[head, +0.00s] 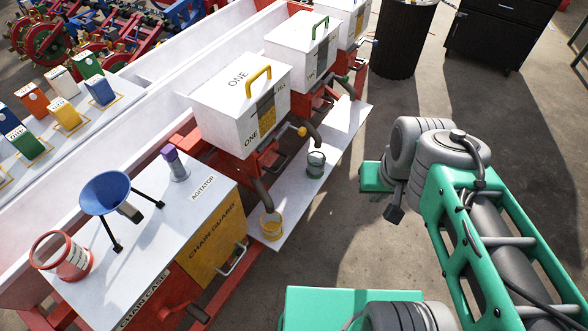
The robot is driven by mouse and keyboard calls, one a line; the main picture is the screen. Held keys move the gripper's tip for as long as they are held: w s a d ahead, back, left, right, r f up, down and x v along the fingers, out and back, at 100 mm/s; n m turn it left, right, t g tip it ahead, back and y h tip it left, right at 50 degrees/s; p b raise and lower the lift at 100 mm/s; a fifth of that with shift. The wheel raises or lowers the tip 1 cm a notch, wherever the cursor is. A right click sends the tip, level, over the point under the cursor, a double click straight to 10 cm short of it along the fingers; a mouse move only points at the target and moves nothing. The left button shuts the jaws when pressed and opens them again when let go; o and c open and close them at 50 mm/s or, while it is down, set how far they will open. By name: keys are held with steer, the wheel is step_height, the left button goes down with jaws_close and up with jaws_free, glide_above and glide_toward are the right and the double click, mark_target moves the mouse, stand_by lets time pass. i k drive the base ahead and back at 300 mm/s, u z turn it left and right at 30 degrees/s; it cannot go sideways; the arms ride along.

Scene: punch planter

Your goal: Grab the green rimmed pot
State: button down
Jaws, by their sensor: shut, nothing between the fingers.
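The green rimmed pot (316,165) is a small pot with a dark green rim. It stands upright on the white shelf (340,133) under the spouts, right of the white hopper boxes. My gripper (394,213) shows as a small dark end below my grey wrist joints, to the right of the pot and apart from it. It is shut and holds nothing. The wrist hides part of it.
A yellow rimmed pot (271,226) stands on the same shelf, nearer. A red rimmed pot (72,261) and a blue funnel (104,191) are on the chain case (150,262). A hopper box (238,104) and dark spout (262,190) stand beside the shelf. Open floor lies to the right.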

mark_target(316, 160)
steer(key=u, duration=0.25)
steer(key=i, duration=1)
steer(key=k, duration=0.5)
steer(key=u, duration=3.75)
steer(key=k, duration=1.9)
steer(key=z, duration=0.9)
